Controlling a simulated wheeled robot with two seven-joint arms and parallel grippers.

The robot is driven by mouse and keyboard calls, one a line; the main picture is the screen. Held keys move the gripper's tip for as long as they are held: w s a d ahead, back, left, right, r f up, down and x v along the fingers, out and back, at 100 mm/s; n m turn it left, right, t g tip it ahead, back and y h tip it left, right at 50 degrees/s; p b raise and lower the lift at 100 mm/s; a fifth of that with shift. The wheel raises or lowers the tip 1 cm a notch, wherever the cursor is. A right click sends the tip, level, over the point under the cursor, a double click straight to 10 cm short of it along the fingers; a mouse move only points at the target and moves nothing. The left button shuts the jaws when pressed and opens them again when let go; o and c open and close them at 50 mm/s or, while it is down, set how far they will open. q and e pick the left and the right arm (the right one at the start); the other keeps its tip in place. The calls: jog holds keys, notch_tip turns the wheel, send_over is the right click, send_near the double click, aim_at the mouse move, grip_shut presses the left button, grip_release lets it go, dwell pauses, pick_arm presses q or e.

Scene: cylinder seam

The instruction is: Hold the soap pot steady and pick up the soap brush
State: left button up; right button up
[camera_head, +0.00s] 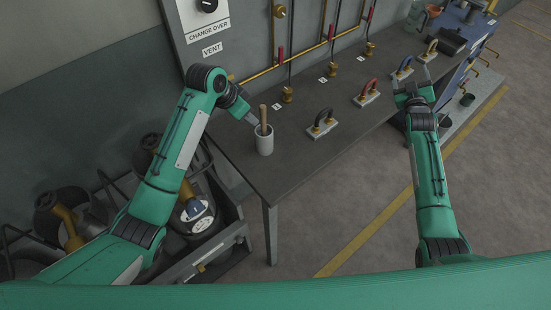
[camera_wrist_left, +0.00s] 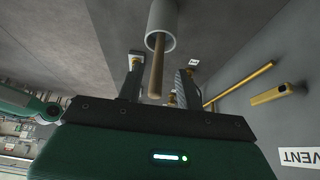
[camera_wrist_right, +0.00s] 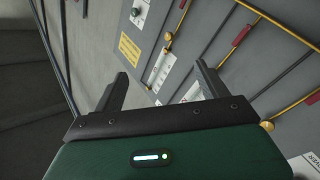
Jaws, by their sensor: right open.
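The soap pot (camera_head: 265,146) is a pale grey cylinder standing upright near the bench's front left part. The soap brush (camera_head: 263,113) stands in it, its wooden handle sticking up; its lower end is hidden inside. My left gripper (camera_head: 253,119) is close to the pot's top, beside the handle. In the left wrist view, the pot (camera_wrist_left: 162,25) is beyond the fingertips and the brush handle (camera_wrist_left: 157,72) shows between the two spread fingers (camera_wrist_left: 159,68), with gaps on both sides. My right gripper (camera_head: 412,88) is open and empty, off to the right near the bench's front edge.
On the dark bench (camera_head: 225,150) are several plates with curved handles, including a black one (camera_head: 322,122) right of the pot and a red one (camera_head: 367,92). A wall panel (camera_head: 205,25) with pipes and valves rises behind. Gas cylinders (camera_head: 193,212) stand below left.

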jog(key=a+f+n+g+y, duration=0.2)
jog(key=a+f+n+y, duration=0.1)
jog(key=a+n, duration=0.85)
jog(key=n+g+y, duration=0.3)
jog(key=n+g, duration=0.1)
jog(key=n, duration=1.9)
send_near(266, 142)
jog(key=shift+m, duration=0.25)
jog(key=x, duration=1.3)
jog(key=shift+f, duration=0.1)
